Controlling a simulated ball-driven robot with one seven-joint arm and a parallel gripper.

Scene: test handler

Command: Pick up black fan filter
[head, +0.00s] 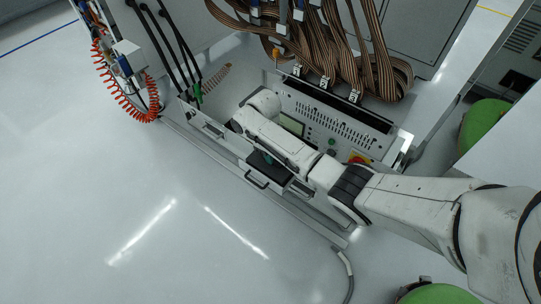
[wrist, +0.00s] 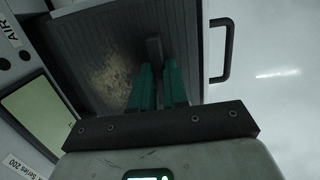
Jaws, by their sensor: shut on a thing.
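The black fan filter (wrist: 105,62) is a dark, finely ribbed panel with a pale brown dusty patch. It lies in an open drawer in the wrist view. A dark upright tab (wrist: 154,48) stands up from it. My gripper (wrist: 156,74) has two teal fingers, one on each side of the tab, shut on it. In the head view my white arm reaches down over the open drawer (head: 300,187) and covers much of it. A dark part of the filter shows beside the arm. Whether the filter is lifted off the drawer floor cannot be told.
The drawer has a black handle (wrist: 227,50) on its front. A control panel (head: 345,140) with a small screen, buttons and vents stands behind the arm. Brown ribbon cables (head: 385,72) hang above it. A coiled orange hose (head: 112,80) is at left. The floor (head: 110,220) in front is clear.

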